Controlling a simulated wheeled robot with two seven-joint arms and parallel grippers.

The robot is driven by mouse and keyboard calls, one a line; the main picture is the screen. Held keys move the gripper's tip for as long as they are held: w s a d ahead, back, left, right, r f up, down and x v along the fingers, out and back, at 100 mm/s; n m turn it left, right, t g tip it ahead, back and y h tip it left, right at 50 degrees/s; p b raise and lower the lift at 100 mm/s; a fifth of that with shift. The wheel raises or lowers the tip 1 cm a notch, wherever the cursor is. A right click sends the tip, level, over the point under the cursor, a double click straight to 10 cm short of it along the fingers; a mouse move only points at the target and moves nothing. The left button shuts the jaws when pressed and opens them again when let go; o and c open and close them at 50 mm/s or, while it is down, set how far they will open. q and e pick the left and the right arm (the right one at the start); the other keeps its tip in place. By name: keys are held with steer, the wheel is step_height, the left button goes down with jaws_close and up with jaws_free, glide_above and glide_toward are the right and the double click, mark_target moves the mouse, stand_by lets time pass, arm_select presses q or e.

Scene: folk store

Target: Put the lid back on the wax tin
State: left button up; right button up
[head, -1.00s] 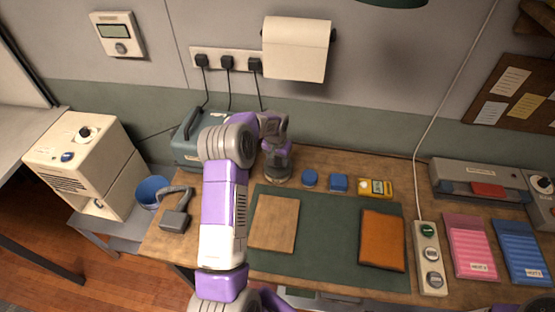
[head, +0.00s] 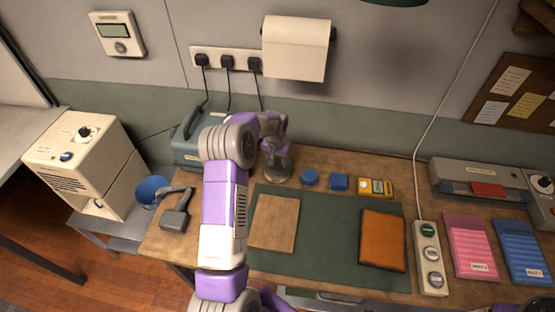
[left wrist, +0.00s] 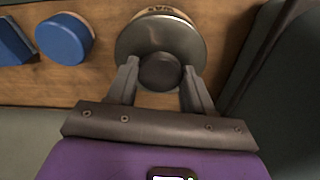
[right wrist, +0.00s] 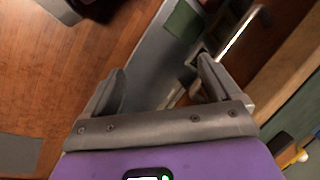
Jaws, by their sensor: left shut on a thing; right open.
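My left gripper (head: 278,166) points down at the back of the bench. In the left wrist view its fingers (left wrist: 160,78) are shut on the dark round knob of a grey metal lid (left wrist: 138,38). The lid covers most of a pale, round wax tin (left wrist: 166,10), whose lettered edge shows past it. I cannot tell whether the lid is fully seated. In the head view the lid (head: 282,179) shows below the fingers, and the tin is mostly hidden. My right gripper (right wrist: 160,88) is open and empty, by the bench's front edge.
Right of the lid stand a round blue container (head: 309,178), a square blue one (head: 339,182) and a yellow meter (head: 376,187). A teal case (head: 190,150) is at left. In front are a green mat (head: 335,235), brown board (head: 274,223) and orange book (head: 383,240).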

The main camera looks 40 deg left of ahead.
stand_by(0.4)
arm_select(q)
steer(key=o, duration=1.5)
steer(key=shift+r+p, duration=2.15)
steer(key=shift+r, duration=1.4)
jaws_close()
